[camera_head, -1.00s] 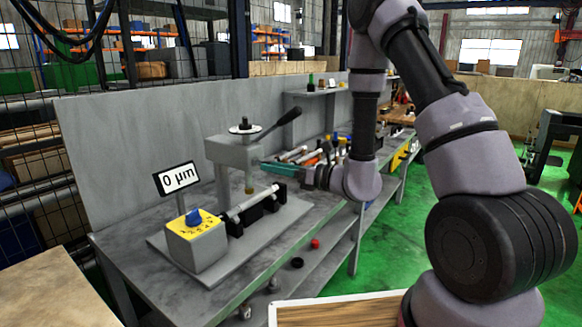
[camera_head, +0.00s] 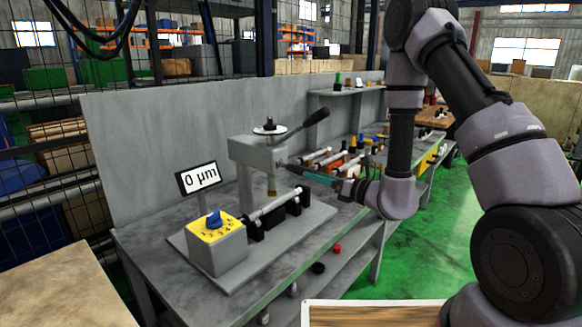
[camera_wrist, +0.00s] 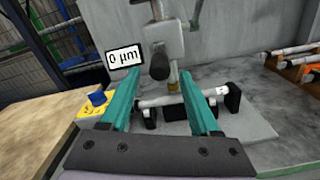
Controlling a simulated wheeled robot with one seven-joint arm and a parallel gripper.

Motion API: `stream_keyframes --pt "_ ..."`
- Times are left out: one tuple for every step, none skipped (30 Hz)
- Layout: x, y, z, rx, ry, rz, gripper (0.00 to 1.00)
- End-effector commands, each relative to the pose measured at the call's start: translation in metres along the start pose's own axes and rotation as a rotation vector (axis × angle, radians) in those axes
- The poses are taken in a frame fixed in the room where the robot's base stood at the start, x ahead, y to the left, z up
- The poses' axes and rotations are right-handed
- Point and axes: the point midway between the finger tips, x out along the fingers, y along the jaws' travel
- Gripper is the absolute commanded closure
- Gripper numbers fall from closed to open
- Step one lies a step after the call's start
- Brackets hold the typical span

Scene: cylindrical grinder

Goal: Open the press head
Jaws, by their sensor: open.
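The press has a grey press head (camera_head: 258,155) on a column, with a round dial on top. Its lever slants up to the right and ends in a black handle (camera_head: 314,117). The head also shows at the top of the wrist view (camera_wrist: 163,38). My gripper (camera_head: 290,167) has teal fingers pointing left, just right of the head and below the lever handle. In the wrist view the fingers (camera_wrist: 156,80) are spread wide, with a dark round knob between them in the picture. Nothing is held. I cannot tell contact with the press.
Below the head, a pale shaft (camera_head: 272,205) rests on black supports. A yellow-topped box with a blue knob (camera_head: 213,219) and a "0 µm" display (camera_head: 198,178) stand left. A grey panel (camera_head: 150,150) is behind. More shafts (camera_head: 325,160) lie to the right.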

Motion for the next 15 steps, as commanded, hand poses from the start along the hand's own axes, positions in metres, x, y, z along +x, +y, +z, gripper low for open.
stream_keyframes --pt "0.006 0.001 0.000 -0.002 0.000 0.003 0.37" --pt "0.010 0.001 0.000 -0.002 0.000 0.004 0.37" --pt "0.016 0.001 0.000 -0.002 -0.001 0.004 0.37" --pt "0.021 0.002 0.000 -0.002 -0.001 0.005 0.37" --pt "0.027 0.002 0.000 -0.002 -0.001 0.005 0.37" --pt "0.035 0.002 0.000 -0.002 -0.001 0.005 0.37" --pt "0.041 0.002 0.000 -0.004 -0.001 0.005 0.37" --pt "0.047 0.002 0.000 -0.002 -0.001 0.005 0.37" --pt "0.055 0.002 0.000 -0.003 -0.001 0.005 0.37" --pt "0.060 0.002 0.000 -0.002 -0.001 0.004 0.37" --pt "0.066 0.001 0.000 -0.002 -0.001 0.004 0.37" --pt "0.073 0.001 0.000 -0.002 0.000 0.003 0.37" --pt "0.077 0.001 0.000 -0.001 -0.001 0.003 0.37" --pt "0.082 0.001 0.000 -0.002 -0.001 0.003 0.37" --pt "0.087 0.001 0.000 -0.001 -0.001 0.002 0.37"
